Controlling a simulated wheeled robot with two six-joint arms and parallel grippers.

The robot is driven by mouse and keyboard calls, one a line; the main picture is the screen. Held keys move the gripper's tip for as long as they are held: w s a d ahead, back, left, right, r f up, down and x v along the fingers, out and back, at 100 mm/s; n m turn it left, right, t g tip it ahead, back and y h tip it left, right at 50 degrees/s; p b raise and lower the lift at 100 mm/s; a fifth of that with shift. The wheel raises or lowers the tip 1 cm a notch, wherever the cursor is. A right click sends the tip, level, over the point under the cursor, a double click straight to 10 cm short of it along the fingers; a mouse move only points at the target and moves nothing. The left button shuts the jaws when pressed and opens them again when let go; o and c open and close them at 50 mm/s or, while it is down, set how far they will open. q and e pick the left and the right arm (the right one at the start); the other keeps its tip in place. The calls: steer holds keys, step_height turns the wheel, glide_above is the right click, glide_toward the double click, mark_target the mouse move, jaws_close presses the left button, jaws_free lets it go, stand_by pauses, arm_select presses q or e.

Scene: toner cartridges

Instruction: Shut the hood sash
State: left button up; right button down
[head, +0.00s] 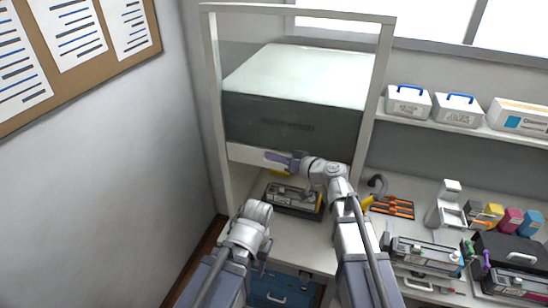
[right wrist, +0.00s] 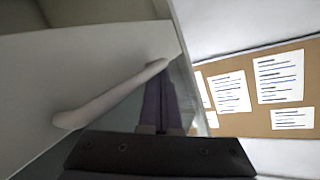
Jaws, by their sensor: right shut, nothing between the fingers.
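The fume hood (head: 211,90) has a white frame, and its clear glass sash (head: 270,125) hangs partway down. The sash's white bottom rail (head: 243,153) is above the worktop, leaving an open gap below. My right gripper (head: 276,159) is at this rail, near its middle. In the right wrist view, a white bar handle (right wrist: 105,97) runs diagonally, and my shut, empty fingers (right wrist: 156,103) are close beside its upper end. I cannot tell whether they touch it. My left arm is low in front of the hood; its gripper is not clearly seen.
A dark toner cartridge (head: 293,200) lies on the hood floor under the sash. The worktop to the right holds an orange tool set (head: 392,207), a white stand (head: 446,205) and several cartridges. A shelf above holds white boxes (head: 408,101). A wall is at the left.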

step_height(320, 180, down, 35)
steer(key=b, duration=3.4)
steer(key=shift+s, duration=0.2)
